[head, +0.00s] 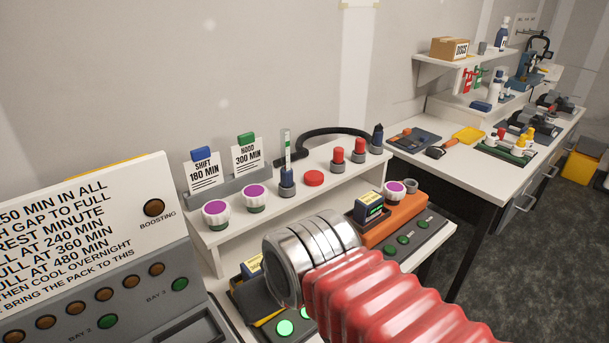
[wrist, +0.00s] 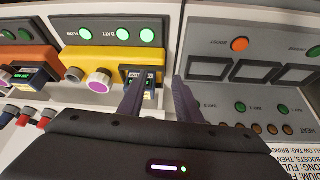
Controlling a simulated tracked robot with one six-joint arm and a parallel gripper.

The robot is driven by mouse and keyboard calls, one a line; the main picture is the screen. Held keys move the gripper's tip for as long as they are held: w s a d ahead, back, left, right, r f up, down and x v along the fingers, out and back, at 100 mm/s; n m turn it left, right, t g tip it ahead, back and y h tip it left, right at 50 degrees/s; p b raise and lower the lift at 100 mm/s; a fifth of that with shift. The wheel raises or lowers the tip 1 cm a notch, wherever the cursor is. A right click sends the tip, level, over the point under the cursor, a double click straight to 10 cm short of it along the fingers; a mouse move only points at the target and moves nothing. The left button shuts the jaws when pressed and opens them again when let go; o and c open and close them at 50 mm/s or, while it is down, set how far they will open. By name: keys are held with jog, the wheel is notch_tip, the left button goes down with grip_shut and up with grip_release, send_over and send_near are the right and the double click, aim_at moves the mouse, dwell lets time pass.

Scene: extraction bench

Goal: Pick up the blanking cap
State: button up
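A low, flat red cap (head: 314,178) lies on the white raised shelf in the head view. It looks like the blanking cap, but no label confirms this. It stands apart from its neighbours. In the wrist view my gripper (wrist: 157,92) has its two dark fingers apart, with no object clamped between them. The fingers point toward a dark battery block (wrist: 138,74) seated in a yellow unit (wrist: 105,62); I cannot tell whether they touch it. The head view does not show the fingers; my red-sleeved arm is in front. The red cap cannot be made out in the wrist view.
An orange unit (head: 393,220) sits in front. A grey charger panel (head: 95,285) is at left. Another bench (head: 450,165) stands at right.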

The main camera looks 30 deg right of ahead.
jog(key=shift+w+d, duration=0.1)
jog(key=shift+o, duration=1.4)
jog(key=shift+w+d, duration=0.25)
jog(key=shift+d, duration=0.05)
jog(key=o, duration=0.7)
jog(key=w+d+r+m+t+h, duration=0.1)
jog(key=w+d+h, duration=0.1)
jog(key=w+d, duration=0.3)
jog(key=w+d+r+m+t+h, duration=0.1)
jog(key=w+d, duration=0.4)
jog(key=d, duration=0.5)
jog(key=w+d+r+m+t+h, duration=0.1)
jog(key=w+d+r+t+h, duration=0.1)
jog(key=w+d, duration=0.4)
jog(key=shift+w+d+r+t+h, duration=0.1)
jog(key=shift+d+r+t+h, duration=0.35)
jog(key=shift+d+t, duration=0.2)
jog(key=w+d+f+y, duration=0.1)
jog(key=d, duration=0.1)
jog(key=w+d+f+n+t+y, duration=0.1)
jog(key=d+f, duration=0.1)
jog(key=w+d+f+t+y, duration=0.1)
jog(key=d+y, duration=0.1)
jog(key=shift+w+f, duration=0.2)
jog(key=shift+w, duration=0.15)
